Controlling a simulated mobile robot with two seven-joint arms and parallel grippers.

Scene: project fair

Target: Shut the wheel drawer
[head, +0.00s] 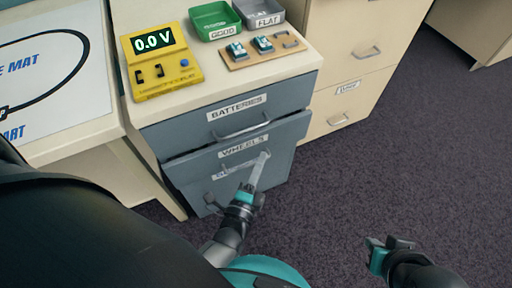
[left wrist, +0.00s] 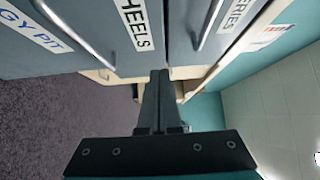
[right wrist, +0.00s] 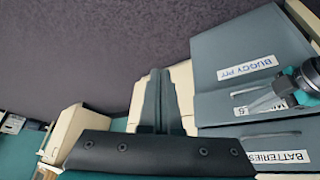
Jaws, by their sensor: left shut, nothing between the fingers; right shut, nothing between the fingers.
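The wheel drawer (head: 205,164) is the grey middle drawer of the cabinet, labelled WHEELS. Its front appears to stand slightly proud of the batteries drawer above, with a dark strip along its top edge. It also shows in the left wrist view (left wrist: 135,60). My left gripper (head: 264,156) is shut and empty, its tips at the right part of the drawer front near the handle; I cannot tell if they touch. My right gripper (head: 371,244) is shut and empty above the carpet, right of the cabinet and apart from it.
The batteries drawer (head: 183,130) is above and the buggy pit drawer (right wrist: 222,72) below. The cabinet top holds a yellow meter (head: 165,75), a green tray (head: 213,20), a grey tray (head: 258,12) and a small board (head: 240,62). Carpet on the right is clear.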

